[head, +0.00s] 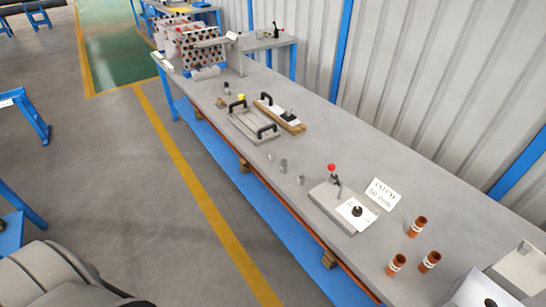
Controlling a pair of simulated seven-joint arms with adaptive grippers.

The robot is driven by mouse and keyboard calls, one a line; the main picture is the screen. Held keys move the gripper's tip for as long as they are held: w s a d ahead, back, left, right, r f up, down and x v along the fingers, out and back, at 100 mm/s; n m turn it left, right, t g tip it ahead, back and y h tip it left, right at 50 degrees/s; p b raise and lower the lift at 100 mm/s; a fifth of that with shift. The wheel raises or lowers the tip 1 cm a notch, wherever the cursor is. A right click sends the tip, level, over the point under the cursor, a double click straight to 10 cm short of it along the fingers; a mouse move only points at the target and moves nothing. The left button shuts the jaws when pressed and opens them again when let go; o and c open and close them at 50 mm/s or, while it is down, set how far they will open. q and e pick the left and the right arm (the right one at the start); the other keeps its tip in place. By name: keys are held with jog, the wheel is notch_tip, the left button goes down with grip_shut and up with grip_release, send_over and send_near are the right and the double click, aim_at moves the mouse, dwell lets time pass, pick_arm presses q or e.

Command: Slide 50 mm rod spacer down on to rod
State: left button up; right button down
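Neither of my grippers shows in the head view. Small grey metal cylinders stand in a loose row on the bench: one (283,166) near the middle, one (300,180) to its right and a smaller one (269,157) to its left. I cannot tell which of them is the 50 mm spacer. A block with many dark and reddish round ends (190,42) stands at the far left end of the bench, with grey plates beside it. Any rods there are too small to tell apart.
The long grey bench (345,145) carries a tray with black handles (252,125), a wooden-based board (282,114), a grey plate with a red-knobbed lever (335,200), a "PITCH 50 mm" card (381,193) and three brown cylinders (418,227). The bench's back middle is clear.

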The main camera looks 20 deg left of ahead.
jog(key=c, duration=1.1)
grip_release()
